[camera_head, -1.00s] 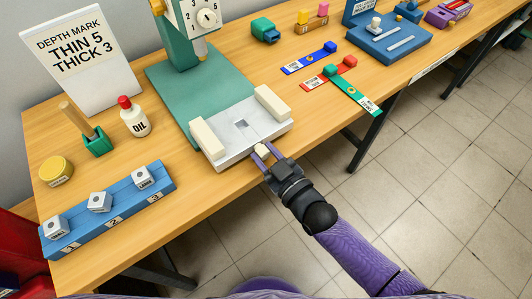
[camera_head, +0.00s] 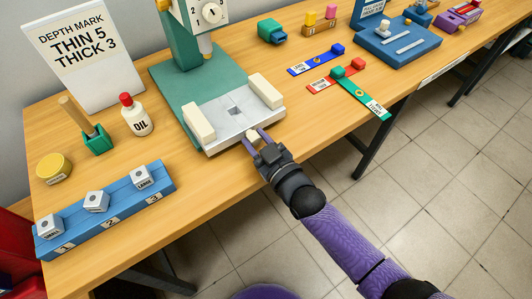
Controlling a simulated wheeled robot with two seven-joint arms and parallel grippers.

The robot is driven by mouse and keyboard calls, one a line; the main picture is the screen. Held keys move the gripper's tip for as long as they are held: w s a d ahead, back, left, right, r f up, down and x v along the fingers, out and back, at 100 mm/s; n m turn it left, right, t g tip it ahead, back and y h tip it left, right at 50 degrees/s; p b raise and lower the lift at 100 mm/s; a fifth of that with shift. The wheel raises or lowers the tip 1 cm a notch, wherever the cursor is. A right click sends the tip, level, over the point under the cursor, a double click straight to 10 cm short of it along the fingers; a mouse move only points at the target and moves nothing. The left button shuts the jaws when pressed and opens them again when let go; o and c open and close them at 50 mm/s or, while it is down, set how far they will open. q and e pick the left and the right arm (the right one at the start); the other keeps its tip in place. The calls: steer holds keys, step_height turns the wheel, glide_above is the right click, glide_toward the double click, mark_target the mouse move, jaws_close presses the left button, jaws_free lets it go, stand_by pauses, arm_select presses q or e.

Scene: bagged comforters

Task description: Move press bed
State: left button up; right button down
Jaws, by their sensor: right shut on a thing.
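The press bed (camera_head: 222,108) is a pale grey plate with a small dark square in its middle. Cream rails (camera_head: 198,123) stand at its left and right ends. It lies on the front of the green press base (camera_head: 185,80), below the press head. My right gripper (camera_head: 255,136) is at the front edge of the bed, its purple fingers shut on the small cream handle (camera_head: 253,137) there. The fingers partly hide the handle. My left gripper is not in view.
A blue rack (camera_head: 115,217) with three white cubes, an oil bottle (camera_head: 135,116) and a yellow tin (camera_head: 54,168) stand left of the press. Coloured strips (camera_head: 318,59) lie to its right. The table's front edge runs below my gripper.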

steer(key=shift+c, duration=1.6)
jaws_free()
steer(key=p+v, duration=0.3)
steer(key=v, duration=0.6)
steer(key=shift+s+d, duration=0.25)
steer(key=shift+s, duration=0.05)
